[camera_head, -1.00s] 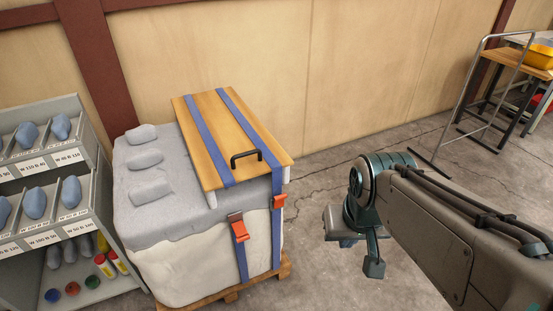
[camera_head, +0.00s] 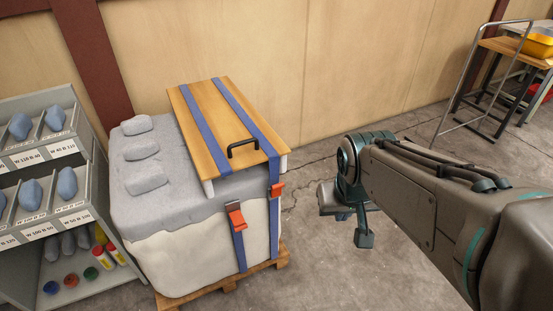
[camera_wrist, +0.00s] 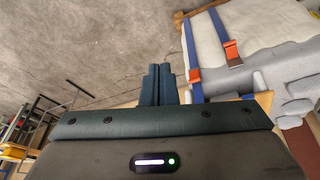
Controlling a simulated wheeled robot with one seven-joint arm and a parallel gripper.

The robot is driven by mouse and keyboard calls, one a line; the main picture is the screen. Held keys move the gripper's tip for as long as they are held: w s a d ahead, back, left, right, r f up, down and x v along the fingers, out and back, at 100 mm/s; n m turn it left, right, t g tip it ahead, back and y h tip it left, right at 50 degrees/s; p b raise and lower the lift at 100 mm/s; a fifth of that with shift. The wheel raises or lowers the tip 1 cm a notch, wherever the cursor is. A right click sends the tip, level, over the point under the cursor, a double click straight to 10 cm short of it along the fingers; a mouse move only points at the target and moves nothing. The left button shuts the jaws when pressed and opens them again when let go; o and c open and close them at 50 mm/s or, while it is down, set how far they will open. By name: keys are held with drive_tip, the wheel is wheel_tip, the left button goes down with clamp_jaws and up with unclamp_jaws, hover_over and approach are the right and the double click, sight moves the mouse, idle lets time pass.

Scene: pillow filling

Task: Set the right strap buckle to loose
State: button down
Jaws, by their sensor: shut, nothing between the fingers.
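The right strap buckle (camera_head: 277,189) is orange-red and sits on the right blue strap (camera_head: 274,229), on the side of a wrapped grey-and-white bale (camera_head: 165,250). It also shows in the wrist view (camera_wrist: 195,76). The left strap has a similar buckle (camera_head: 236,216), lower in the head view. I cannot tell whether either buckle is loose or tight. My gripper (camera_head: 363,238) hangs over the floor to the right of the bale, apart from both buckles. In the wrist view its fingers (camera_wrist: 158,85) are together and empty, left of the right buckle.
A wooden board (camera_head: 195,130) with a black handle (camera_head: 242,148) lies on the bale, under the straps. The bale stands on a wooden pallet (camera_head: 228,286). A grey bin shelf (camera_head: 97,190) is at left. A metal-framed cart (camera_head: 440,110) is at far right. Floor between is clear.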

drive_tip(key=w+a+f+n+t+y+b, duration=0.1)
drive_tip(key=w+a+f+t+b, duration=0.1)
drive_tip(key=w+f, duration=0.4)
drive_tip(key=w+a+f+n+t+y+b, duration=0.2)
drive_tip(key=w+f, duration=0.4)
drive_tip(key=w, duration=0.9)
drive_tip(key=w+a+f+n+t+y+b, duration=0.1)
drive_tip(key=w+f+b, duration=0.4)
drive_tip(key=w, duration=0.6)
drive_tip(key=shift+a+f+n+t+y, duration=0.35)
drive_tip(key=shift+a+f+t, duration=0.4)
drive_tip(key=shift+a, duration=0.6)
drive_tip(key=shift+f, duration=0.15)
drive_tip(key=b, duration=0.2)
hover_over(277, 191)
drive_tip(key=w, duration=0.3)
drive_tip(key=shift+g, duration=0.25)
wheel_tip(277, 191, down, 6)
drive_tip(key=shift+w+a+f, duration=0.1)
drive_tip(key=shift+a+f, duration=0.05)
drive_tip(key=shift+s+d+f, duration=0.3)
drive_tip(key=shift+s, duration=0.3)
drive_tip(key=shift+s+d+f, duration=0.25)
drive_tip(key=shift+s+f, duration=0.05)
drive_tip(key=shift+s, duration=0.25)
drive_tip(key=shift+s+d+f, duration=0.25)
drive_tip(key=shift+s+f, duration=0.1)
drive_tip(key=shift+s, duration=0.15)
